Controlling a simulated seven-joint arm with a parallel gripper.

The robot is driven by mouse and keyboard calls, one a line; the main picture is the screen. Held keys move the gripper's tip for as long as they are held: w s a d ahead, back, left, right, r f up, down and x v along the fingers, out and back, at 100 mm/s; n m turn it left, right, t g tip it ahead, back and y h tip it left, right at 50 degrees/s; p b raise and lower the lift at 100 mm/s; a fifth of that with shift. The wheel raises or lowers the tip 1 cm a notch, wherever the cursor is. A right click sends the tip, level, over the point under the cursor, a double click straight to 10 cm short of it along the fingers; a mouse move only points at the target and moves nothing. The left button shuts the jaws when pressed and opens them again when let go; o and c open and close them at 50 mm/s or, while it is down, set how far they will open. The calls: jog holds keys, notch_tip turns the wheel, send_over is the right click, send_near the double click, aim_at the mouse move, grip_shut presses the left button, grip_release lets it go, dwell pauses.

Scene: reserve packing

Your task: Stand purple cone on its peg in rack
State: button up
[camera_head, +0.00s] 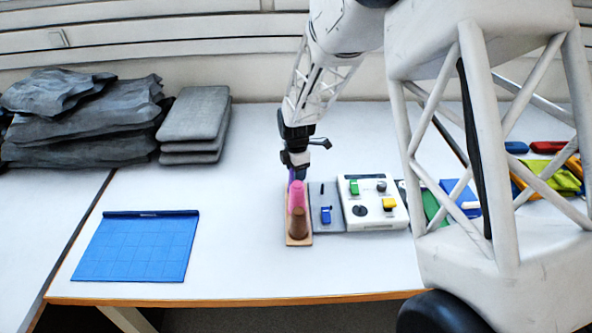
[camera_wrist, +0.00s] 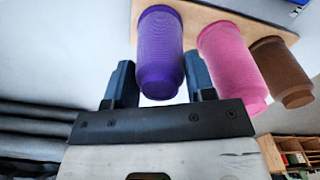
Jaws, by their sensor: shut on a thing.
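The purple cone (camera_wrist: 161,45) is between the two fingers of my gripper (camera_wrist: 160,68) in the wrist view, and the gripper is shut on it. Its wide end is toward the tan wooden rack (camera_wrist: 205,20), in line with the pink cone (camera_wrist: 229,60) and the brown cone (camera_wrist: 280,70). I cannot tell whether it rests on the board; its peg is hidden. In the head view my gripper (camera_head: 294,166) is over the far end of the rack (camera_head: 298,241). The pink cone (camera_head: 296,195) and brown cone (camera_head: 298,222) stand nearer, mostly hiding the purple cone (camera_head: 291,177).
A grey panel with a blue switch (camera_head: 326,214) and a white control box (camera_head: 372,215) stand close right of the rack. A blue mat (camera_head: 138,247) lies left, with clear table between. Grey folded pads (camera_head: 196,120) are at back left. My own structure covers the right side.

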jog(key=o, duration=1.4)
jog(key=shift+o, duration=0.2)
jog(key=shift+r, duration=0.15)
notch_tip(320, 180, up, 9)
jog(key=shift+r, duration=0.15)
dwell(1.0)
dwell(0.4)
